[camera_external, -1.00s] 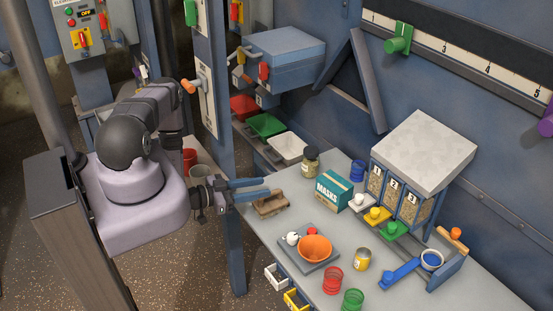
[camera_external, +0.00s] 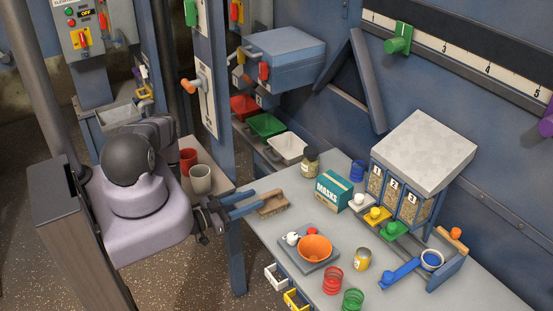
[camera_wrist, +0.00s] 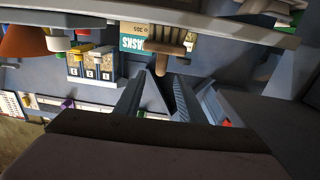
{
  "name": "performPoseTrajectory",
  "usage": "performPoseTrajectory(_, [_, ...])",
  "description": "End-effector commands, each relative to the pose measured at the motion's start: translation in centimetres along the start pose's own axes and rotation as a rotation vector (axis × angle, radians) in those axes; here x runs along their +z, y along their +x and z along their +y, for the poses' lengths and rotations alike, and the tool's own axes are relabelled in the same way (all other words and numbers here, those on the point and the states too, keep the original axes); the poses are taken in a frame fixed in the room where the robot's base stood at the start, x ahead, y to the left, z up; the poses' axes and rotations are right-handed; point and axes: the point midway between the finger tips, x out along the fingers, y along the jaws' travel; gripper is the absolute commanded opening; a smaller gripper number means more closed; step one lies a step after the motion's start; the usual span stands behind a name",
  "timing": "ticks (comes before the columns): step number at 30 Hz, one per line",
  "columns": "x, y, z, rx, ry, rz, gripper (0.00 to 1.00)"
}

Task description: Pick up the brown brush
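The brown brush (camera_external: 272,203) lies on the grey table (camera_external: 262,228) near its left edge. In the wrist view the brush (camera_wrist: 158,36) shows just beyond the fingertips, in front of the teal and white box. My gripper (camera_external: 258,198) is open, its two blue fingers spread apart and pointing right toward the brush. The fingertips are close to the brush's left end; I cannot tell whether they touch it. The gripper (camera_wrist: 164,76) shows empty in the wrist view, with a narrow end of the brush near the gap between the fingertips.
A teal masks box (camera_external: 333,191) and a jar (camera_external: 310,163) stand behind the brush. An orange bowl (camera_external: 315,248) sits on a grey plate in front. Bare table lies right of the brush.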

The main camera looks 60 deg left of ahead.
Motion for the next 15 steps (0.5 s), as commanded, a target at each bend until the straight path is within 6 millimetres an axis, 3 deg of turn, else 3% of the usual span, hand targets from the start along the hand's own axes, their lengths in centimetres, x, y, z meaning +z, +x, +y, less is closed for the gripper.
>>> performPoseTrajectory(1, [1.4, 0.0, 0.0, 0.0, 0.0, 0.0, 0.36])
performPoseTrajectory(2, [1.6, 0.1, 0.0, 0.001, 0.0, 0.0, 0.36])
performPoseTrajectory(7, [0.8, 1.8, 0.0, 0.004, 0.002, 0.0, 0.36])
performPoseTrajectory(15, [0.7, 2.5, 0.0, 0.001, 0.0, 0.0, 0.36])
